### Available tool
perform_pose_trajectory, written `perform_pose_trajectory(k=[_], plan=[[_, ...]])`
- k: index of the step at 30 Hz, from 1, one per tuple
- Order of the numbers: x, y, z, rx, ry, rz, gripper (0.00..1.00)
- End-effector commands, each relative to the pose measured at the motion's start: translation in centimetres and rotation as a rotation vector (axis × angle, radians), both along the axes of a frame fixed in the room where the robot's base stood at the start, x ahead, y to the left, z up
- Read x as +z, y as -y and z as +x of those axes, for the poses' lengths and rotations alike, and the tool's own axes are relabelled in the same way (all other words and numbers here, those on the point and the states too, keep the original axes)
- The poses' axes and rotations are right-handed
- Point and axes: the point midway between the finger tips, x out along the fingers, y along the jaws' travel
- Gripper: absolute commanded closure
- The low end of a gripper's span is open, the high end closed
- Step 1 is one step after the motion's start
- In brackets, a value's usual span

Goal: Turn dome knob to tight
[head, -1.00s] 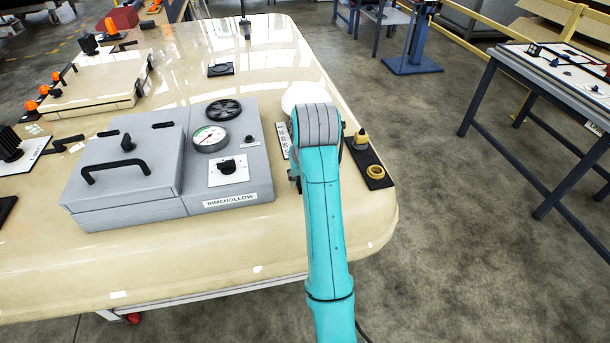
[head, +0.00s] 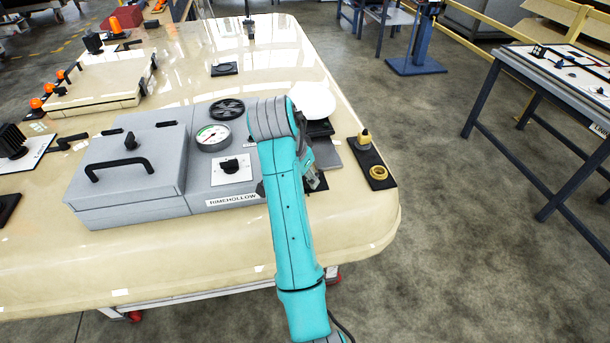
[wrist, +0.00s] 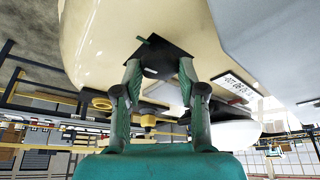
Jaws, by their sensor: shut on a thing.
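A white dome (head: 313,98) stands on a dark base at the right side of the cream trolley top (head: 285,45). It also shows at the lower right in the wrist view (wrist: 235,133). My gripper (wrist: 160,68) has its two fingers on either side of a small dark part over a black plate (wrist: 172,56). It is shut on this part, which I take to be the dome knob; its shape and pointer are mostly hidden. In the head view my teal arm partly covers the gripper (head: 312,172), which sits in front of the dome, near the trolley's front right.
A grey case (head: 125,170) with a gauge (head: 213,137) and a handwheel (head: 227,109) stands left of my arm. A black plate (head: 371,162) with yellow fittings lies close on the right. Open floor lies beyond the trolley's right edge.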

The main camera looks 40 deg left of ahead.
Motion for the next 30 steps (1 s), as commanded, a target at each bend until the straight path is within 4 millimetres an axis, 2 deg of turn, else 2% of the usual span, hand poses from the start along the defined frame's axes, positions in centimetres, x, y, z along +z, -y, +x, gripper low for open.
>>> perform_pose_trajectory(k=[9,23,24,26,30], plan=[[-0.13,-0.04,-0.05,-0.090,-0.003,-0.003,0.94],[-0.13,-0.05,-0.05,-0.102,-0.003,-0.002,0.94],[-0.13,-0.05,-0.05,-0.102,-0.003,-0.002,0.52],[-0.12,-0.06,-0.06,-0.101,-0.003,-0.001,0.37],[-0.08,-0.07,-0.03,-0.100,-0.002,-0.002,0.34]])
